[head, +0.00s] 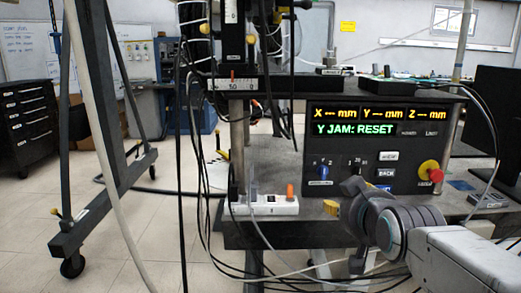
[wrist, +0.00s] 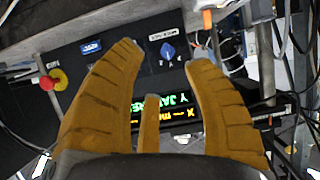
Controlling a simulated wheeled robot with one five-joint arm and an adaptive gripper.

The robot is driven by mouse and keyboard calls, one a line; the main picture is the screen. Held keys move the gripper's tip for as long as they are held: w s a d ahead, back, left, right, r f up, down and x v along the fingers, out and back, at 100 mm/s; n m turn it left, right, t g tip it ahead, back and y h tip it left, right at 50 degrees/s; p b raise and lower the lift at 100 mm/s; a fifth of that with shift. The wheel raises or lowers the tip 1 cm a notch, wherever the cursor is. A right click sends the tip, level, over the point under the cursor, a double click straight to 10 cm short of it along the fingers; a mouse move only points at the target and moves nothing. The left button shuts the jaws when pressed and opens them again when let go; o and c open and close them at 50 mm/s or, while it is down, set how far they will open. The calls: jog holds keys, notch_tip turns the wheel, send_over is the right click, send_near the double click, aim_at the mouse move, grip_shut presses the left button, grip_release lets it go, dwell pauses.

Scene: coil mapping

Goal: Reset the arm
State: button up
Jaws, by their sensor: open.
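My arm (head: 445,250) reaches in from the lower right in the head view. My gripper (head: 340,208) is in front of the lower part of the control box (head: 408,185). In the wrist view my gripper (wrist: 163,52) shows its brown ribbed fingers spread apart, with nothing between them. The box's display (head: 360,122) shows dashes for X, Y and Z, and "Y JAM: RESET" in green. Below it are a blue knob (head: 323,168), light buttons (head: 387,174) and a red knob on yellow (head: 429,170). My wrist partly hides the box's lower edge.
A white power strip (head: 263,207) with an orange switch lies on the bench left of my gripper. Loose cables (head: 196,160) hang along the bench's left side. A dark wheeled frame (head: 80,235) stands at the left. A black monitor (head: 497,112) is at the right.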

jog(key=s+r+g+p, duration=0.4)
jog(key=s+g+p, duration=0.1)
jog(key=s+p, duration=0.7)
jog(key=s+r+g+p, duration=0.4)
jog(key=s+r+p, duration=0.1)
jog(key=s+p, duration=0.8)
jog(key=shift+r+g+p, duration=0.3)
jog(key=shift+g+p, duration=0.1)
jog(key=shift+p, duration=0.25)
jog(key=shift+a, duration=0.1)
jog(key=shift+c, duration=0.4)
